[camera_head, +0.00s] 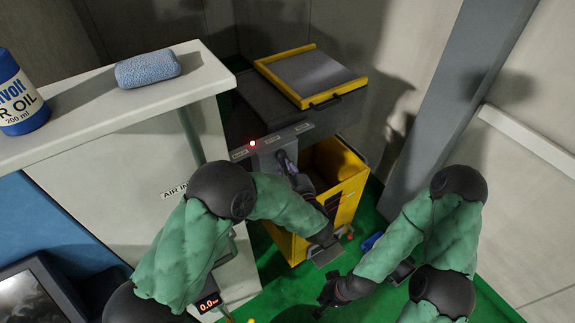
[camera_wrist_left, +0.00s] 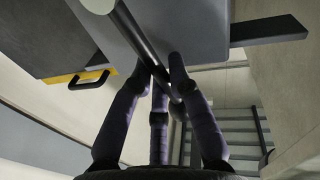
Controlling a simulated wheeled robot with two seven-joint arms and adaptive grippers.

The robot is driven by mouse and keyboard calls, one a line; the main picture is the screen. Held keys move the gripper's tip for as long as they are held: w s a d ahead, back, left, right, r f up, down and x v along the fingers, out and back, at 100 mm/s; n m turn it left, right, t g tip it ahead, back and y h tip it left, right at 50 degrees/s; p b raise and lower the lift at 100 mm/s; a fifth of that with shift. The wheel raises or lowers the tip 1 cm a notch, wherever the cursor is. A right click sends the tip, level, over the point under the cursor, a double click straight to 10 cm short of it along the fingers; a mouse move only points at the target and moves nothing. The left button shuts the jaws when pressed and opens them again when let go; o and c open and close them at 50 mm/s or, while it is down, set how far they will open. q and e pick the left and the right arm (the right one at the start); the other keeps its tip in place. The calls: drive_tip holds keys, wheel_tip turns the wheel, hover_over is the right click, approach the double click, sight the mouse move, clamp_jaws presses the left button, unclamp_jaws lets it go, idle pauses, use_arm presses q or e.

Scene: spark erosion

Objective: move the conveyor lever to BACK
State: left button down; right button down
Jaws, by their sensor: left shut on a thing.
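The conveyor lever shows in the left wrist view as a dark rod (camera_wrist_left: 138,38) with a pale round end, in front of a grey panel (camera_wrist_left: 190,25). My left gripper (camera_wrist_left: 162,68) has its dark fingers closed around the rod. In the head view my left gripper (camera_head: 286,160) is at the grey lever panel (camera_head: 268,160), and it hides most of the lever. Small label plates sit along the panel's top, too small to read, so I cannot tell the lever's position. My right gripper (camera_head: 329,294) is low, away from the panel; its fingers are too small to judge.
A red light (camera_head: 252,143) glows by the panel. A yellow bin (camera_head: 340,160) stands just right of it, and a yellow-framed grey tray (camera_head: 312,75) behind. A white counter (camera_head: 120,100) at left holds an oil bottle (camera_head: 18,100) and blue cloth (camera_head: 147,68). A grey post rises at right.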

use_arm(q)
drive_tip(key=shift+s+a+f+n+t+y+b, duration=0.1)
drive_tip(key=shift+s+a+f+n+y+b, duration=0.25)
drive_tip(key=shift+n+b, duration=0.7)
drive_tip(key=shift+s+a+f+n+t+b, duration=0.1)
drive_tip(key=shift+s+a+n+b, duration=0.2)
drive_tip(key=shift+a+n+b, duration=0.7)
drive_tip(key=shift+s+f+n+t+y+b, duration=0.15)
drive_tip(key=shift+s+n+b, duration=0.15)
drive_tip(key=shift+n+b, duration=0.8)
drive_tip(key=shift+m+b, duration=0.35)
drive_tip(key=c, duration=1.2)
unclamp_jaws()
drive_tip(key=shift+o, duration=0.2)
drive_tip(key=v, duration=1.2)
drive_tip(key=shift+s, duration=0.1)
